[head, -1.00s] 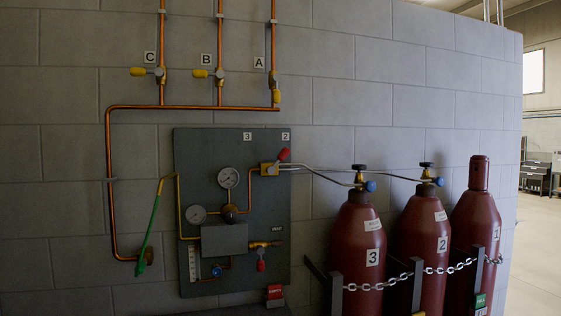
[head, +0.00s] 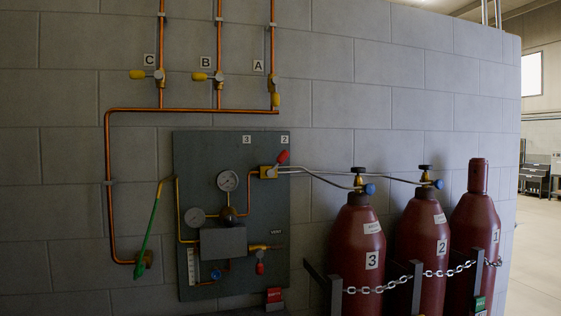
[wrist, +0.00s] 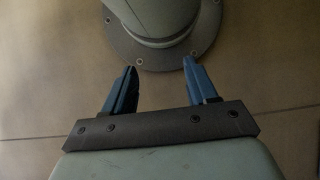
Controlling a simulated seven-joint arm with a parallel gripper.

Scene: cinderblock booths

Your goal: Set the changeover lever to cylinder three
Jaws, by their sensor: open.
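The changeover lever (head: 282,157) has a red handle on a brass valve body (head: 268,172) at the upper right of the dark panel (head: 200,160). The handle tilts up and to the right, toward the label 2 (head: 285,139). The label 3 (head: 247,139) is to its left on the panel's top edge. Cylinder 3 (head: 358,240) is the leftmost of three dark red cylinders, with cylinder 2 (head: 420,225) beside it. My gripper (wrist: 160,67) shows only in the wrist view, its blue fingers apart and empty, over the floor and my own round base, away from the lever.
Gauges (head: 228,181), copper pipes and a red-handled vent valve (head: 260,262) share the panel. Thin pipes run from the valve to the cylinders. A chain (head: 400,280) crosses the cylinders. The wall left is bare.

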